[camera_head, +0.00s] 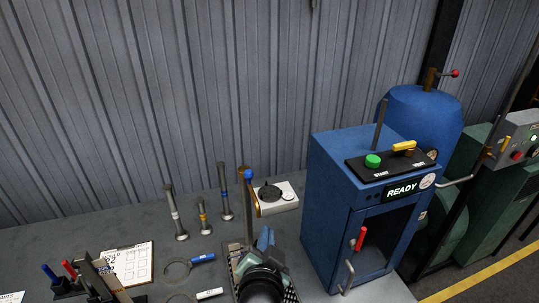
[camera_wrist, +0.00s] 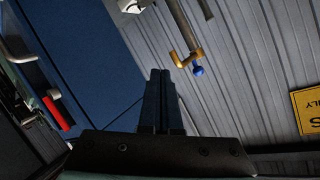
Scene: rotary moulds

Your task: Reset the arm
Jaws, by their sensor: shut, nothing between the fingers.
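My gripper (camera_wrist: 161,75) shows in the wrist view with its two dark fingers together and nothing between them. Past the fingertips are a bronze-coloured lever with a blue ball (camera_wrist: 198,71) and the ribbed grey wall. The same blue-balled lever (camera_head: 248,174) stands upright at the back of the bench in the head view. My arm shows at the bottom middle of the head view, in front of this lever and left of the blue cabinet. I cannot make out the fingertips there.
The blue cabinet (camera_head: 330,184) with a READY display stands right of my arm; its red handle (camera_wrist: 56,114) shows in the wrist view. Upright metal rods (camera_head: 175,213), a clipboard (camera_head: 127,264) and ring-ended tools (camera_head: 178,272) occupy the grey bench. A white-based dial device (camera_head: 284,204) sits behind.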

